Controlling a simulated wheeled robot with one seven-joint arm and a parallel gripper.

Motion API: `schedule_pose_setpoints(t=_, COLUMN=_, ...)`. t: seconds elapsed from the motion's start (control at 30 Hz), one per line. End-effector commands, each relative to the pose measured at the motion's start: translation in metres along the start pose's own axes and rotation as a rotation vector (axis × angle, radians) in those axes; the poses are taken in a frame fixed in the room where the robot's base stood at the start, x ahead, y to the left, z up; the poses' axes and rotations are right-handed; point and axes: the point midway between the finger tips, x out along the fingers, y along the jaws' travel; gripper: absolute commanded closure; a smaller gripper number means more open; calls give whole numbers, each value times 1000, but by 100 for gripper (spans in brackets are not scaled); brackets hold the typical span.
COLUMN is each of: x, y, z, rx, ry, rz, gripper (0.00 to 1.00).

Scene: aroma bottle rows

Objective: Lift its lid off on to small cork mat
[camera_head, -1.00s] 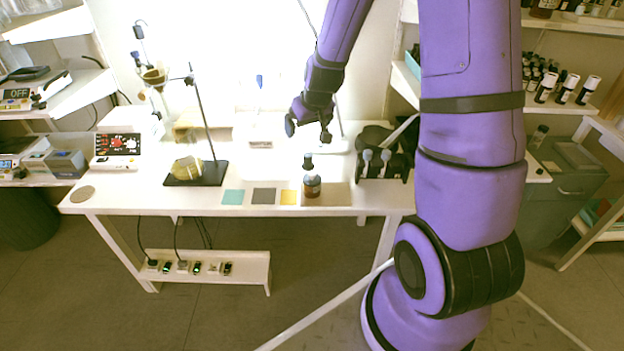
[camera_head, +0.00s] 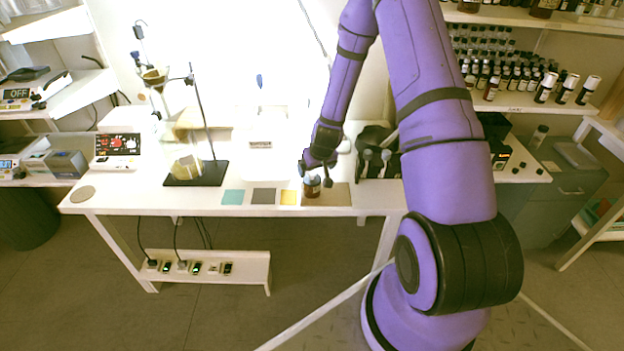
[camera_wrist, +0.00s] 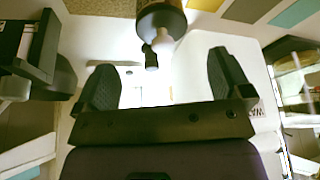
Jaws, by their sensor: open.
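A small brown bottle (camera_head: 312,188) with a pale label stands on a tan board (camera_head: 340,194) at the table's front edge. In the wrist view the bottle (camera_wrist: 163,18) is at the top, with its dark lid (camera_wrist: 151,58) pointing down towards my gripper. My gripper (camera_head: 315,177) is open over the bottle's top and hides the lid in the head view. In the wrist view the jaws (camera_wrist: 165,85) are apart with nothing between them. A small round cork-coloured mat (camera_head: 83,193) lies bare at the table's left end.
Teal (camera_head: 233,197), grey (camera_head: 264,196) and yellow (camera_head: 289,197) squares lie left of the bottle. A lab stand with a flask (camera_head: 196,174) stands further left. A black holder (camera_head: 377,160) is close on the right. The table near the round mat is clear.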

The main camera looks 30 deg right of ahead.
Motion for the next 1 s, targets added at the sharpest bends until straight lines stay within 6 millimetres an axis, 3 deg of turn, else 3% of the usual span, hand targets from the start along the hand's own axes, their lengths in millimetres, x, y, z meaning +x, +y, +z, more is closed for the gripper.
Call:
schedule_pose_setpoints(t=0.27, x=16, y=-1, z=0, rx=0, ry=-2, rz=-1, gripper=4)
schedule_pose_setpoints(t=0.6, x=55, y=-2, z=0, rx=0, ry=-2, rz=-1, gripper=4)
schedule_pose_setpoints(t=0.93, x=60, y=-2, z=-1, rx=0, ry=-1, rz=0, gripper=4)
schedule_pose_setpoints(t=1.0, x=60, y=-2, z=-1, rx=0, ry=-1, rz=0, gripper=17)
